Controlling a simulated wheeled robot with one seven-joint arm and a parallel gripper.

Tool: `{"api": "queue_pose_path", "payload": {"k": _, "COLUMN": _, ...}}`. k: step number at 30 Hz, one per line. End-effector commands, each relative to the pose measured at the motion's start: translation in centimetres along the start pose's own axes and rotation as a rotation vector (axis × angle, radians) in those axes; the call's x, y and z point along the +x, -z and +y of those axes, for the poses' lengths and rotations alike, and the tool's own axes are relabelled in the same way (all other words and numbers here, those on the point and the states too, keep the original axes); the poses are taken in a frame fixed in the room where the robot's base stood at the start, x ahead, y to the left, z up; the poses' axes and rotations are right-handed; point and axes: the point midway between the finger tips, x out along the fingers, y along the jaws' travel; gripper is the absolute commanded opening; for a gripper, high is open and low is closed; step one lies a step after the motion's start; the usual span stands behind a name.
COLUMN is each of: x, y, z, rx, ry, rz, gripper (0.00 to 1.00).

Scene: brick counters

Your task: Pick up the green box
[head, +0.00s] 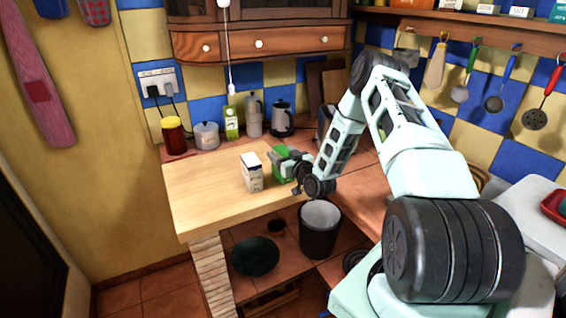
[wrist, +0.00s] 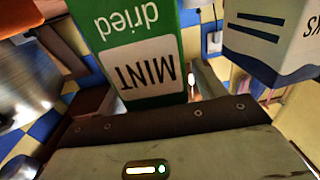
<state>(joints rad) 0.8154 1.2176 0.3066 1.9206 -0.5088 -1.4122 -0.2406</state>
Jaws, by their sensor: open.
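The green box (head: 277,165) stands on the light wooden counter, partly hidden by my gripper in the head view. In the wrist view the green box (wrist: 125,30) fills the upper middle, its white label reading "dried MINT" upside down. My gripper (head: 288,160) is open and right at the box, reaching in from the right. The box appears to be in front of the palm, with a grey finger beside it. Contact between fingers and box cannot be told.
A white carton (head: 251,172) stands just left of the green box; it also shows in the wrist view (wrist: 268,42). A red-brown jar (head: 174,138), a canister (head: 207,136), a green-and-white carton (head: 231,124) and a kettle (head: 281,120) line the back. The counter's front left is clear.

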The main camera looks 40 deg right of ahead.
Motion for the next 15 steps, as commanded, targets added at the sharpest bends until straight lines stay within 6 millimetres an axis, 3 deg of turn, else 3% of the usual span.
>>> {"api": "queue_pose_path", "payload": {"k": 5, "x": 0.01, "y": -0.07, "z": -0.01, "rx": 0.0, "ry": 0.0, "rz": -0.001, "gripper": 0.69}}
{"api": "queue_pose_path", "payload": {"k": 10, "x": -0.01, "y": -0.06, "z": 0.0, "rx": 0.0, "ry": 0.0, "rz": -0.001, "gripper": 0.25}}
{"api": "queue_pose_path", "payload": {"k": 11, "x": -0.01, "y": -0.06, "z": 0.0, "rx": 0.0, "ry": 0.0, "rz": -0.001, "gripper": 0.2}}
{"api": "queue_pose_path", "payload": {"k": 15, "x": -0.01, "y": -0.04, "z": 0.01, "rx": 0.0, "ry": 0.0, "rz": 0.0, "gripper": 0.2}}
